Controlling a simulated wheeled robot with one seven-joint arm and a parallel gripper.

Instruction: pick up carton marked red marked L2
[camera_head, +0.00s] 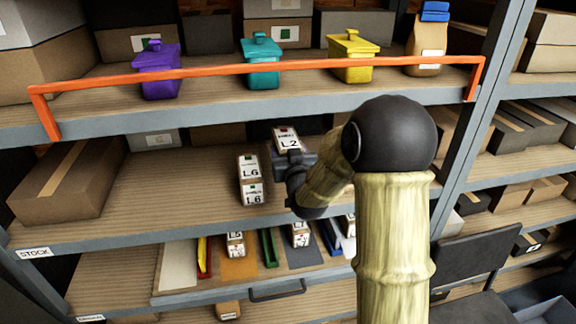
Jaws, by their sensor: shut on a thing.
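A small white carton (286,139) marked L2 is at the middle shelf level, right of centre. It shows a white label with small red print above the letters. My gripper (285,158) is shut on this carton, at its lower part, and my arm reaches in from the right. The gripper and arm hide the lower part of the carton and what is behind it, so I cannot tell whether it touches the shelf.
A brown box (68,180) lies on the middle shelf (150,205) at left. An orange rail (260,68) runs along the upper shelf, with purple, teal and yellow pots behind it. Below is a drawer with coloured dividers and cartons.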

